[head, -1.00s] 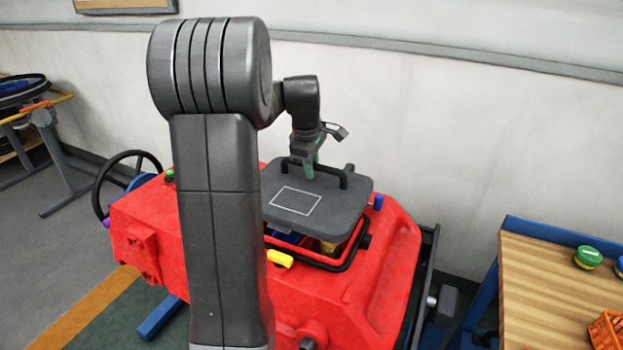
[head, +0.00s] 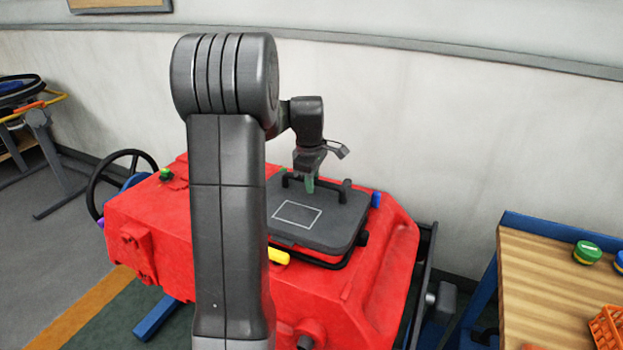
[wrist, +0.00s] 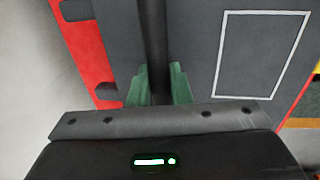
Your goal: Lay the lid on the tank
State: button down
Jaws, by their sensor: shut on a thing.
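The dark grey lid (head: 330,231), with a white rectangle outline and a black bar handle (head: 327,189), lies flat over the opening of the red tank (head: 385,255). Its edges look close to the black rim (head: 318,262); whether it touches all round I cannot tell. My gripper (head: 309,188) is over the lid, shut on the handle. In the wrist view the green fingers (wrist: 159,85) stand on both sides of the dark handle bar (wrist: 153,45), with the lid (wrist: 255,60) behind. My arm hides the lid's left edge in the head view.
A yellow latch (head: 278,256) is at the tank's front and a blue one (head: 376,200) at its back right. A wooden-topped bench (head: 540,285) stands at the right with a green-lidded jar (head: 586,252) and an orange basket (head: 608,327). A wall is behind the tank.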

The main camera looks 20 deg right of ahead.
dwell(0.4)
jog(key=shift+f+b, duration=0.35)
jog(key=shift+f, duration=0.3)
jog(key=shift+f+b, duration=0.3)
jog(key=shift+f, duration=0.35)
jog(key=shift+s+f, duration=0.1)
jog(key=shift+f, duration=0.05)
jog(key=shift+a+f, duration=0.1)
jog(key=shift+f, duration=0.2)
jog(key=shift+f, duration=0.1)
dwell(0.7)
dwell(0.5)
